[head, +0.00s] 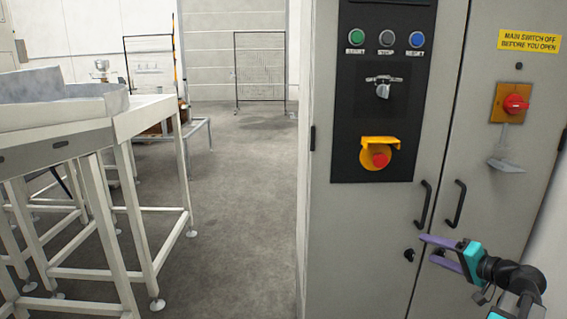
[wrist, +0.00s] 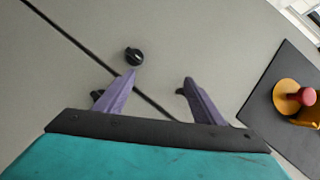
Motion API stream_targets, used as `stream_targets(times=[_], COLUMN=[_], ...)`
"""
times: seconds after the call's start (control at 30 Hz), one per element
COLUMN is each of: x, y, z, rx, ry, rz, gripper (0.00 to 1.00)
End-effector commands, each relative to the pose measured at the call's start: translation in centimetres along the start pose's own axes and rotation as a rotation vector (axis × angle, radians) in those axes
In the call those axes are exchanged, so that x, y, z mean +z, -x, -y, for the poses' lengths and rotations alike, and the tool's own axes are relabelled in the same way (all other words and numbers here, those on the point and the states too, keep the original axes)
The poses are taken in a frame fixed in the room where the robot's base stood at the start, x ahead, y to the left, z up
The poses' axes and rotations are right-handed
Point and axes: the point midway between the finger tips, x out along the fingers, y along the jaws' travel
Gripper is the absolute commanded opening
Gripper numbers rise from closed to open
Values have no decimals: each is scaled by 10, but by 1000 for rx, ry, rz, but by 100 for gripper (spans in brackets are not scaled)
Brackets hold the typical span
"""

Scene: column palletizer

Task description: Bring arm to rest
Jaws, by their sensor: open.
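My gripper (head: 432,248) is at the lower right of the head view, in front of the grey cabinet (head: 330,230). Its two purple fingers are apart, with nothing between them. In the wrist view my gripper (wrist: 160,80) also shows open and empty, facing the cabinet door (wrist: 190,40). A black round lock knob (wrist: 134,55) sits on the door just beyond the left fingertip. I cannot tell how large the gap to the door is. My arm bends in from the lower right corner of the head view.
The cabinet carries a black panel (head: 345,110) with buttons, a selector switch (head: 382,90) and a red emergency stop (head: 381,159). A red main switch (head: 515,104) and black door handles (head: 424,203) stick out. A white-framed conveyor table (head: 150,115) stands left. Bare floor lies between.

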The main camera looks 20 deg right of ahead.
Motion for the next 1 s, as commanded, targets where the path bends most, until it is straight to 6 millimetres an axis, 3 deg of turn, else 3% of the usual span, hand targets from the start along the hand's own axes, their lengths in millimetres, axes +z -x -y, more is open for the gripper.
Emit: stream_targets(times=[0.2, 0.5, 0.8, 1.0], x=[72, 179, 292, 367], y=[-57, -121, -157, -164], z=[-23, -50, -73, -87], rx=[56, 174, 309, 403], ry=[-11, -34, -25, 5], rz=[157, 383, 605, 751], gripper=[63, 63, 63, 63])
